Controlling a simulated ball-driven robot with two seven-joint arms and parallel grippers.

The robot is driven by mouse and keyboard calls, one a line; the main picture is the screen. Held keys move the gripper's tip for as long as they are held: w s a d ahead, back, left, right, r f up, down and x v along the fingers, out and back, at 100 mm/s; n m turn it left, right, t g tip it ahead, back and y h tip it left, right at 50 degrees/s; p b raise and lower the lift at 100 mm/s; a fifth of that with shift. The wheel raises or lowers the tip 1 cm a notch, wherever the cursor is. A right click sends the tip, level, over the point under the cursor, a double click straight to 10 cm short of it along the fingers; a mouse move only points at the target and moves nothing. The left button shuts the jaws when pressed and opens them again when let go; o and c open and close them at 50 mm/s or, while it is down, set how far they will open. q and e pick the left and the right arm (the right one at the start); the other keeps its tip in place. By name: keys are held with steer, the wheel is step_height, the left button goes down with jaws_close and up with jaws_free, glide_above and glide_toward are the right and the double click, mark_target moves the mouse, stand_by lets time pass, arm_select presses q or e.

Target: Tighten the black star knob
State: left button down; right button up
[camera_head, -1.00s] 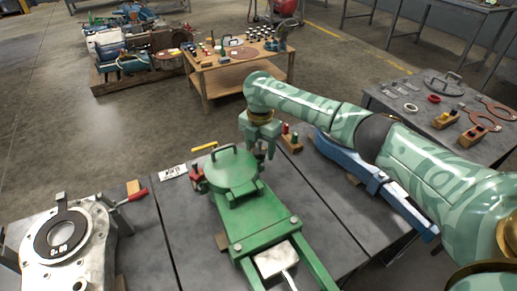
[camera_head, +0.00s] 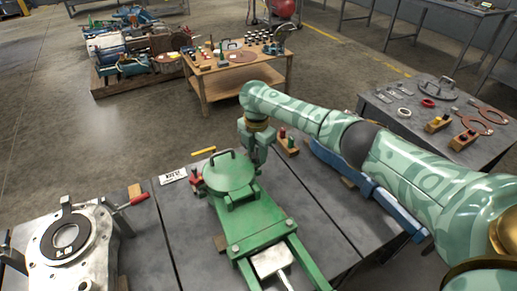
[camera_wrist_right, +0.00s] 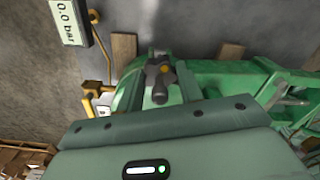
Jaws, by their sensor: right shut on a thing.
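A green vessel with a round handled lid (camera_head: 229,172) stands on the grey bench. My right gripper (camera_head: 260,168) points down at the lid's right edge. In the right wrist view, a dark lobed knob (camera_wrist_right: 159,82), which looks like the black star knob, sits in a green fork at the vessel's edge, with a brass-coloured part beside it. My right gripper is shut on this knob; its fingertips are hard to make out. In the head view the knob is hidden by the gripper. My left gripper is not in view.
A 0.0 bar display (camera_wrist_right: 68,20) stands by the vessel; it also shows in the head view (camera_head: 173,176). A metal flange fixture (camera_head: 70,245) is at the left. A small wooden block with coloured pegs (camera_head: 287,146) and a blue beam (camera_head: 370,190) lie to the right.

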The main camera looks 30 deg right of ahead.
steer(key=m+p, duration=0.2)
steer(key=shift+r+m, duration=0.25)
steer(key=shift+m, duration=0.15)
steer(key=m+p, duration=0.1)
steer(key=m, duration=0.1)
steer(key=shift+a+f+m+p, duration=0.1)
steer(key=shift+m+p, duration=0.3)
steer(key=m+p, duration=0.1)
steer(key=m, duration=0.2)
steer(key=shift+f, duration=0.1)
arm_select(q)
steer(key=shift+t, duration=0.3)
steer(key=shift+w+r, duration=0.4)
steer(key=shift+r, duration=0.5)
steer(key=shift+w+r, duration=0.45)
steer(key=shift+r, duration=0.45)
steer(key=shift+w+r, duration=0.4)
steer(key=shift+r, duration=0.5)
arm_select(e)
steer(key=shift+f+m, duration=0.1)
steer(key=shift+m, duration=1.9)
steer(key=o, duration=1)
